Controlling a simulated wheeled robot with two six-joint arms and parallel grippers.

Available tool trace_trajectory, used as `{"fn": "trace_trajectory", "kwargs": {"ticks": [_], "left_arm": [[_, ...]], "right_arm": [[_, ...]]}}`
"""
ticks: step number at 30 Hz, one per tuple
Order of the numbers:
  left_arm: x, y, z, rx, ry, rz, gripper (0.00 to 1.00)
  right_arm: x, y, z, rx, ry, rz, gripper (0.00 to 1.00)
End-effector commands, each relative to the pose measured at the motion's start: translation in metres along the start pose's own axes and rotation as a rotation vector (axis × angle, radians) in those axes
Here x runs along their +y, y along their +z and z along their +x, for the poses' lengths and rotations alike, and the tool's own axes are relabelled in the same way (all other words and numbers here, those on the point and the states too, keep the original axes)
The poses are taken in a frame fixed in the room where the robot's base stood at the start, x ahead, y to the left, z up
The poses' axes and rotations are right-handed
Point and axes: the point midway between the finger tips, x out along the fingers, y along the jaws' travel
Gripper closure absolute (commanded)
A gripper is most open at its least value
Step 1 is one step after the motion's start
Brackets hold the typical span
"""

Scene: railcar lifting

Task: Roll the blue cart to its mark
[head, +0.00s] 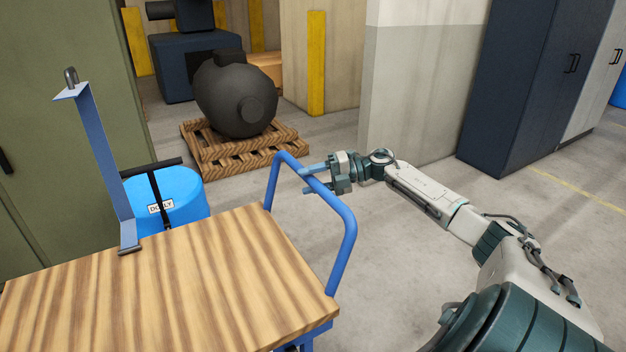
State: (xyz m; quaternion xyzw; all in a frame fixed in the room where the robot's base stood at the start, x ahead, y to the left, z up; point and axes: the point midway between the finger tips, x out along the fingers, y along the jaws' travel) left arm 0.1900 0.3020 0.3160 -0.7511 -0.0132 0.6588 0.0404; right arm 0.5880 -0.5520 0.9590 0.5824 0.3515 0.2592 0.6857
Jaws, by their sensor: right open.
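The blue cart has a striped wooden deck (190,285) on a blue frame and fills the lower left of the head view. Its blue tubular push handle (346,258) rises at the deck's right end. My right gripper (305,181) is open at the handle's top bar, its fingers overlapping the bar in the picture. I cannot tell whether the bar lies fully between them. My left gripper is not in view. I see no clear floor mark for the cart, and the cart's wheels are hidden.
A blue-grey post (105,165) stands at the deck's far edge. A dark round casting (236,98) sits on a wooden pallet (215,160). Dark cabinets (520,90) stand at right.

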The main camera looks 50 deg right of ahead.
Motion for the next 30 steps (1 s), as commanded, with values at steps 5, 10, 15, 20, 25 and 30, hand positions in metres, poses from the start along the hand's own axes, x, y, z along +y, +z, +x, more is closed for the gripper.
{"fn": "trace_trajectory", "kwargs": {"ticks": [5,10,15,20,25,30], "left_arm": [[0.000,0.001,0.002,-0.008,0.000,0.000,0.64],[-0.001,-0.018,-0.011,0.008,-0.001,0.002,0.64],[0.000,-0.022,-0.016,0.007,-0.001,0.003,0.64],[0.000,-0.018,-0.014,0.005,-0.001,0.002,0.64],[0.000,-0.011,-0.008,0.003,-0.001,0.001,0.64],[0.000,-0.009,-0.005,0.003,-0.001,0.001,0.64]], "right_arm": [[-0.002,0.000,-0.010,0.000,-0.004,0.001,0.53],[-0.003,0.000,-0.037,0.000,-0.009,0.002,0.53],[-0.002,0.000,-0.068,0.000,-0.009,0.004,0.53],[-0.001,0.000,-0.090,0.000,-0.006,0.004,0.53],[0.000,0.000,-0.104,0.001,-0.003,0.002,0.53],[0.000,0.001,-0.108,0.000,0.000,0.000,0.53]]}}
